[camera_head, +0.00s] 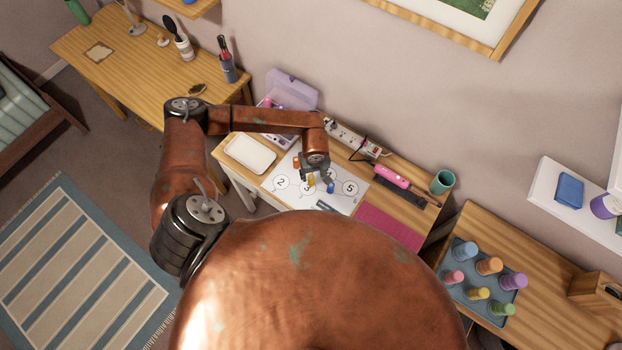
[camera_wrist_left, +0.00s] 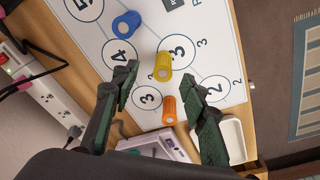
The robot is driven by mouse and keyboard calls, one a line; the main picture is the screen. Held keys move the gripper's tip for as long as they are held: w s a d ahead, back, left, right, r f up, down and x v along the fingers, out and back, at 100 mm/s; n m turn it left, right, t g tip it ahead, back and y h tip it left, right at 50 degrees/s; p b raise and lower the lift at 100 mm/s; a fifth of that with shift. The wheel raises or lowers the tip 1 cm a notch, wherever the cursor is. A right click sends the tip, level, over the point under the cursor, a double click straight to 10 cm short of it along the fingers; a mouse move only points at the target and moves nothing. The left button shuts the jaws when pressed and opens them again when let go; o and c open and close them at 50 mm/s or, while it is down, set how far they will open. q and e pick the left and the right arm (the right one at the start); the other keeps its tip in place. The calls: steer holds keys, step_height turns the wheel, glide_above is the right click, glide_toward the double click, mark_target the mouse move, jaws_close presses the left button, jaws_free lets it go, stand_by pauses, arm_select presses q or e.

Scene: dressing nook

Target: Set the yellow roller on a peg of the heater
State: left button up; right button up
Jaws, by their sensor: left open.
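A yellow roller (camera_wrist_left: 163,67) stands on the white numbered sheet (camera_wrist_left: 215,50), between an orange roller (camera_wrist_left: 169,109) and a blue roller (camera_wrist_left: 127,24). In the head view the yellow roller (camera_head: 311,181) is partly hidden by my left gripper (camera_head: 318,174). My left gripper (camera_wrist_left: 157,82) is open and empty, its fingers on either side of the view just short of the yellow roller. A lilac case (camera_head: 291,90) with its lid up stands behind the sheet and holds small coloured pieces; it looks like the heater, but I cannot make out its pegs. My right gripper is not in view.
A white tray (camera_head: 250,154) lies left of the sheet. A power strip (camera_head: 350,139), pink styler (camera_head: 391,176) and green cup (camera_head: 442,182) line the back. A blue tray (camera_head: 463,290) on the right table holds several rollers, one of them yellow. A magenta mat (camera_head: 388,228) lies bare.

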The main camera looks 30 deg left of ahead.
mark_target(311, 179)
arm_select(q)
steer(key=shift+w+a+f, duration=0.15)
steer(key=shift+a+f, duration=0.2)
steer(key=shift+f, duration=0.25)
steer(key=shift+w+a+f, duration=0.1)
steer(key=shift+a+f, duration=0.2)
steer(key=shift+f, duration=0.25)
step_height(311, 179, down, 4)
steer(key=shift+f+p, duration=0.15)
steer(key=shift+p, duration=0.8)
steer(key=shift+w+f, duration=0.15)
steer(key=shift+f, duration=0.4)
steer(key=shift+c, duration=0.7)
steer(key=c, duration=0.9)
